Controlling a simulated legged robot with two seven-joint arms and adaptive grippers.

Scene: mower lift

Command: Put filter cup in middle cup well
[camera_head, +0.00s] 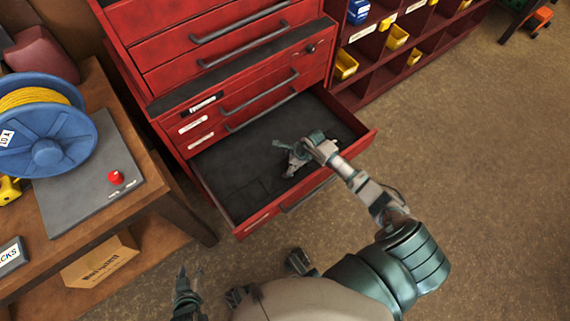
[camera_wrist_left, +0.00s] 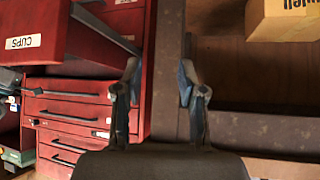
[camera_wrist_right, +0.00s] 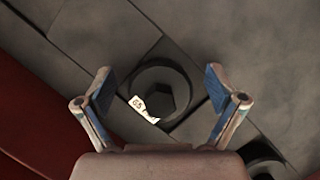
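In the right wrist view a dark round cup-like piece (camera_wrist_right: 165,85) with a six-sided centre sits in the grey drawer floor. A small white tag marked like "0.5" (camera_wrist_right: 142,106) lies at its lower left. I cannot tell whether this is the filter cup or a well. My right gripper (camera_head: 298,152) is inside the open red drawer (camera_head: 245,170); its fingers (camera_wrist_right: 158,92) stand apart on either side of the round piece, without visible contact. A second dark round shape (camera_wrist_right: 263,158) shows at lower right, partly cut off. My left gripper (camera_head: 188,282) is open and empty, outside the drawer.
The red cabinet (camera_head: 215,60) rises behind the drawer, with closed drawers above. A wooden bench (camera_head: 150,185) with a blue spool (camera_head: 45,150) stands at left, a cardboard box (camera_head: 100,262) below it. The floor at right is clear.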

